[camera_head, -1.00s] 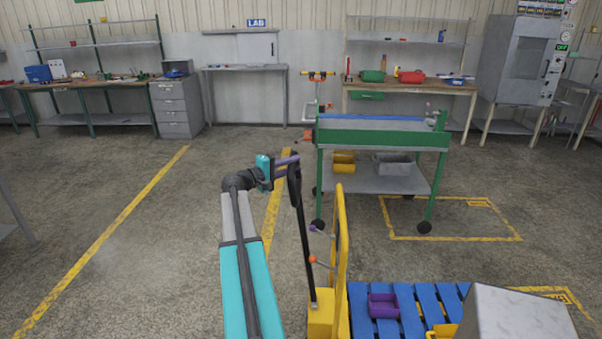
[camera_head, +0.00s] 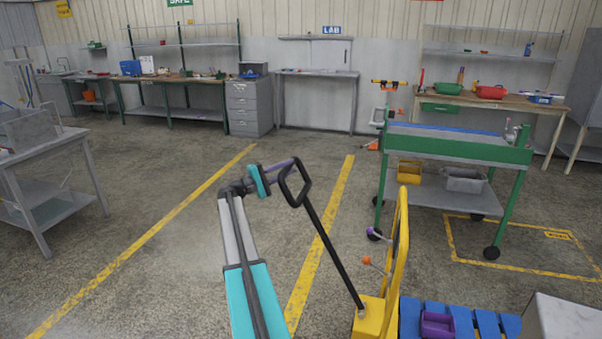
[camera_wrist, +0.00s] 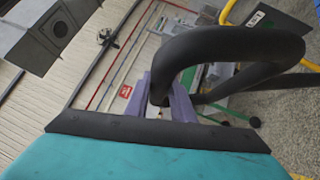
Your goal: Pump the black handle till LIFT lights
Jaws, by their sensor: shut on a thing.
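The black handle (camera_head: 330,242) is a long bar with a loop at its top. It leans to the left from the yellow base (camera_head: 368,318) of a pallet jack. My gripper (camera_head: 288,168) has purple fingers and is shut on the loop's left side. In the wrist view the black loop (camera_wrist: 235,45) fills the upper right, and my gripper's purple fingers (camera_wrist: 165,100) close on its near end. No LIFT light can be made out in either view.
A yellow frame (camera_head: 400,245) stands right of the handle, by a blue pallet (camera_head: 462,318) with a purple bin (camera_head: 436,325). Levers with an orange knob (camera_head: 367,260) and a purple knob (camera_head: 372,232) lie between.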

